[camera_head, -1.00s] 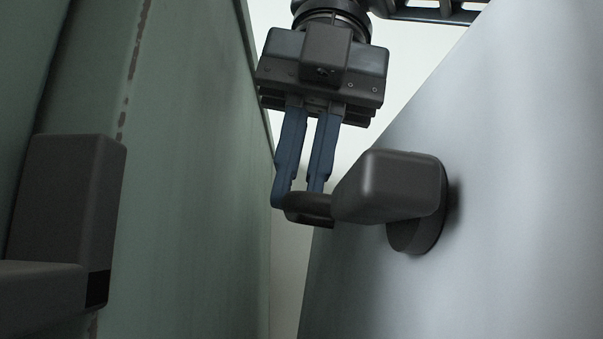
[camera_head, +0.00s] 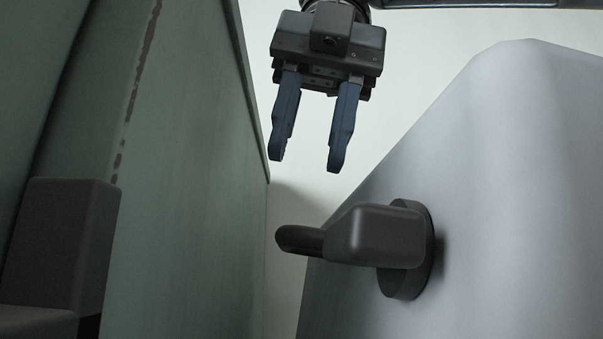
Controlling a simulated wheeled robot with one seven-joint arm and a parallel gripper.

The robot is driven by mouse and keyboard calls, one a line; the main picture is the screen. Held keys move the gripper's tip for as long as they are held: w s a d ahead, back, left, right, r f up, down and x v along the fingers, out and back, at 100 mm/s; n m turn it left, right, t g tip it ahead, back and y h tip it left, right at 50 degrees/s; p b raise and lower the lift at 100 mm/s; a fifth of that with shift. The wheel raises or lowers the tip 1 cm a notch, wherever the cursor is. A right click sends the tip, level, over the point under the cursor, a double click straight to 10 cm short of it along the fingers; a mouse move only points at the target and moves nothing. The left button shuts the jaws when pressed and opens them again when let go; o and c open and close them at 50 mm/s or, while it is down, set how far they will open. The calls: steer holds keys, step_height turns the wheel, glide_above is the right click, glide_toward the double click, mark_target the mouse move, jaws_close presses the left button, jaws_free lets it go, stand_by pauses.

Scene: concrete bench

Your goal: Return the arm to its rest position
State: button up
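My gripper (camera_head: 305,164) hangs at the top middle of the head view, its two blue fingers pointing down and spread apart. Nothing is between them. It is above a dark grey lever handle (camera_head: 375,235) and clear of it. The handle is fixed by a round base to a pale grey panel (camera_head: 500,190) on the right, and its black end points left. Most of my arm is out of view above.
A worn green panel (camera_head: 190,170) stands close on the left, near my left finger. A dark grey block (camera_head: 62,245) is at the lower left. A pale wall (camera_head: 420,60) is behind, with open space around my gripper between the two panels.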

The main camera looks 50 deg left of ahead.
steer(key=shift+v, duration=0.85)
steer(key=shift+s+d, duration=0.1)
